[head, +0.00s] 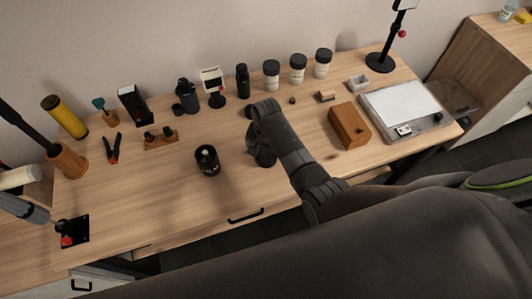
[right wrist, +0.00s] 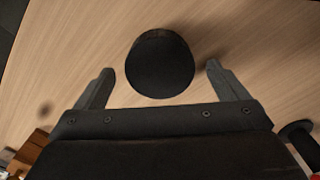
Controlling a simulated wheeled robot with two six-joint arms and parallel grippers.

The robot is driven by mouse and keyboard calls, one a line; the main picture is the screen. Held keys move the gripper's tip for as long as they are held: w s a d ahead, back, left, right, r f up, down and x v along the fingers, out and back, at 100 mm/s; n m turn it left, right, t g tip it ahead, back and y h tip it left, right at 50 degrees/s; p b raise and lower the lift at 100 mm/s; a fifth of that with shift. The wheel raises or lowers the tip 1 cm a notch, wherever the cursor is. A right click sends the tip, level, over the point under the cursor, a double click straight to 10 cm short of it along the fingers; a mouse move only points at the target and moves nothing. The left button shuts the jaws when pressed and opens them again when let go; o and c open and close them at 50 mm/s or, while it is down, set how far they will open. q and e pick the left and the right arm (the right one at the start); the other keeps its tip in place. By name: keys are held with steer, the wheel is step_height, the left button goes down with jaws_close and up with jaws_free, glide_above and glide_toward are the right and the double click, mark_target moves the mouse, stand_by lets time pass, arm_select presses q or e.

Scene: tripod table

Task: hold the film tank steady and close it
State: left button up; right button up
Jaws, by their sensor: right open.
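The film tank (head: 207,161) is a black open-topped cylinder, upright on the table left of my right gripper; a pale spot shows inside it. My right gripper (head: 262,157) points down over the middle of the table, apart from the tank. In the right wrist view its open fingers (right wrist: 161,88) stand either side of a round black piece (right wrist: 160,64), which looks like the tank's lid. The fingers do not visibly touch it. In the head view my arm and gripper hide most of this piece.
Behind stand a black bottle (head: 243,81), a small white display (head: 212,83) and dark-lidded jars (head: 297,69). A wooden block (head: 349,125) and a pale flat device (head: 405,109) lie right. Pliers (head: 113,148) lie left. The table before the tank is clear.

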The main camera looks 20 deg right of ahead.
steer(key=shift+f, duration=0.7)
steer(key=c, duration=1)
